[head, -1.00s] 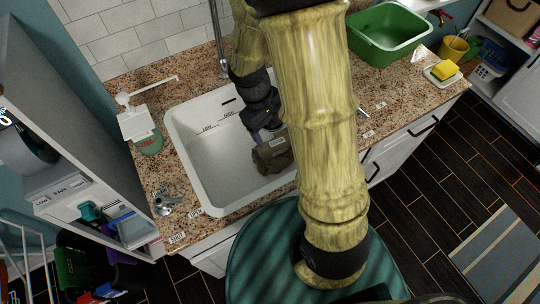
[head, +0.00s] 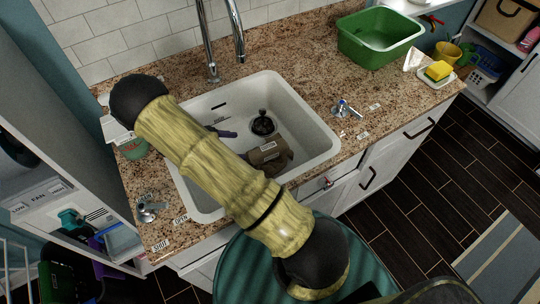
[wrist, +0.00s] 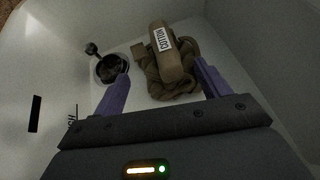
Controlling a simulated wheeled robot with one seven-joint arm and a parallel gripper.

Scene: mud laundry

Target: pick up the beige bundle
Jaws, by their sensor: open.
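The beige bundle (head: 272,157) lies in the white sink (head: 310,120), beside the drain. In the wrist view the bundle (wrist: 172,62) is a brown-beige rolled cloth with a white label that seems to read "COTTON". My gripper (wrist: 161,70) has two purple fingers spread wide apart, with nothing between them. In the wrist view the bundle appears ahead of and between the fingertips, nearer the right one. In the head view my arm hides most of the gripper and the sink's left part; one purple finger shows left of the bundle.
A dark drain stopper (wrist: 108,68) is just left of the bundle in the wrist view. The sink walls surround the gripper. A tall faucet (head: 238,40) stands behind the sink. A green tub (head: 380,42) and a yellow sponge (head: 438,70) are on the counter to the right.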

